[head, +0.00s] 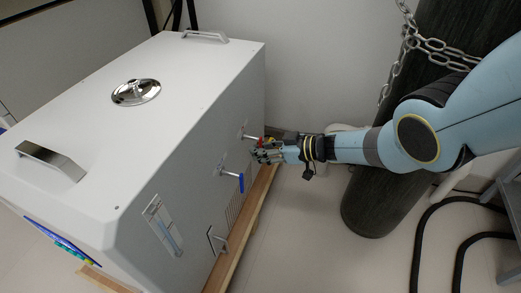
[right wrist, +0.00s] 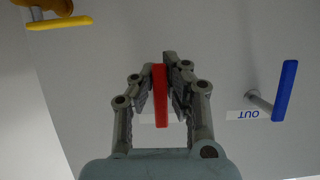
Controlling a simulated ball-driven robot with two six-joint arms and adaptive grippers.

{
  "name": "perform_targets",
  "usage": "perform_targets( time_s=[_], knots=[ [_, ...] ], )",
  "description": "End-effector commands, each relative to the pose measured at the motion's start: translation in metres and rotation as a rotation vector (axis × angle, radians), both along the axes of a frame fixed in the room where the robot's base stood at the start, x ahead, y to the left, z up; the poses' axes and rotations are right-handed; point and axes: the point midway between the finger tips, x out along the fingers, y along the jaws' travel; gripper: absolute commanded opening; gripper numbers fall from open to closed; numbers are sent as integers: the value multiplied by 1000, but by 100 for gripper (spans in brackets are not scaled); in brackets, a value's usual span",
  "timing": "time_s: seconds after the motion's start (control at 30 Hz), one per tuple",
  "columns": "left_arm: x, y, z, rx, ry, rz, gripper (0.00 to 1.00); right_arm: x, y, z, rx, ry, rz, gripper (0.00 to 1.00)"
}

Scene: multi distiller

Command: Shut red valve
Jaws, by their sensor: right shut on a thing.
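The red valve handle (right wrist: 160,97) stands between the fingers of my right gripper (right wrist: 161,85) in the right wrist view, and the fingers are closed on it. In the head view my right gripper (head: 262,152) reaches in from the right to the side of the white distiller (head: 150,90). Only a little red (head: 261,142) of the handle shows there, the rest being hidden by the fingers. My left gripper is in neither view.
A blue valve handle (head: 241,182) is close by and also shows in the right wrist view (right wrist: 285,90) beside an "OUT" label (right wrist: 248,115). A yellow handle (right wrist: 60,23) is at the upper left there. A dark cylinder (head: 375,195) with a chain (head: 437,45) stands at the right.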

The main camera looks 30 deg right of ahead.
Motion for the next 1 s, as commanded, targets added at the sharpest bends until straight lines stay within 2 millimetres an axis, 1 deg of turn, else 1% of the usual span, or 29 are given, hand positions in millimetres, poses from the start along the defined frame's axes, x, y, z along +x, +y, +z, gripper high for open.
perform_targets(
  time_s=[0.03,0.2,0.23,0.43,0.77,1.0],
  knots=[
    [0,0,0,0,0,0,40,-3,0,-3,-1,7,1,0],
    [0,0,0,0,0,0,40,-3,0,-3,-2,6,1,0],
    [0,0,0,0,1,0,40,-3,0,-3,-2,6,1,10],
    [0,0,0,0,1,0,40,-2,0,-2,-2,4,1,36],
    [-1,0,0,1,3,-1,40,-2,-1,-1,-1,0,0,37],
    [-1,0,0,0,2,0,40,-13,-12,4,-5,0,1,37]
  ],
)
